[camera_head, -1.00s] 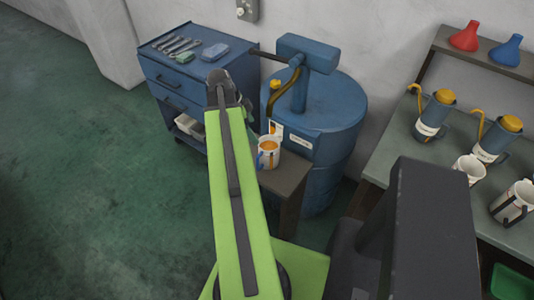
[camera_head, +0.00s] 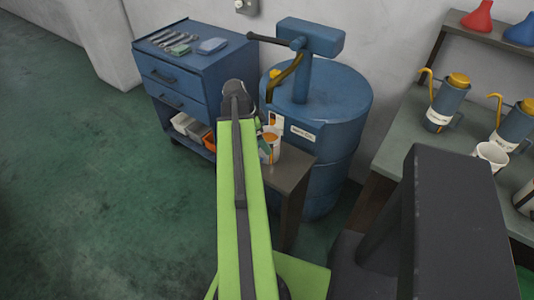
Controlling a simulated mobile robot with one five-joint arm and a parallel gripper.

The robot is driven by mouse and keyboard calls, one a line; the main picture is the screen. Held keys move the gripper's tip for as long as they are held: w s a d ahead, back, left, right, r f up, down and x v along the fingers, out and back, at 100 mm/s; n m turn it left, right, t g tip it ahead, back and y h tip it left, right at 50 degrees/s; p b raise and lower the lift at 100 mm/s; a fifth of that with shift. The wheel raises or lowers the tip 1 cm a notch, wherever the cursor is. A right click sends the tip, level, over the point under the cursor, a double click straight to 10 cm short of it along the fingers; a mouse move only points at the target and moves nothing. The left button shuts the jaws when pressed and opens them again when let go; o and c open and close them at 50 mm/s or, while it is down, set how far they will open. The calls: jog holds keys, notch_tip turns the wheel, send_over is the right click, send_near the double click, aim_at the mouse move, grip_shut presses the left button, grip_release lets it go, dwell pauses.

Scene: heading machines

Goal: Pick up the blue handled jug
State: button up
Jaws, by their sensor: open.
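A white jug (camera_head: 271,148) with an orange patch stands upright on a small side table, just right of my raised green arm. A bluish part shows at its left side, but my arm hides most of that side, so its handle is not clear now. My arm rises in front of it to a dark rounded joint. My gripper's fingers are hidden behind the arm, so I cannot tell how close they are to the jug.
The side table (camera_head: 289,178) stands in front of a blue drum (camera_head: 335,152) with a pump. A blue tool cabinet (camera_head: 180,75) is at left. A workbench (camera_head: 400,150) at right holds blue oil cans (camera_head: 443,104) and white jugs (camera_head: 490,156). Green floor at left is clear.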

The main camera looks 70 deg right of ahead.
jog(key=b+x, duration=0.4)
jog(key=x, duration=0.1)
jog(key=shift+s+d+f+b, duration=0.1)
jog(key=shift+d+f+b, duration=0.05)
jog(key=shift+b, duration=0.2)
jog(key=shift+r, duration=0.25)
jog(key=c, duration=1.6)
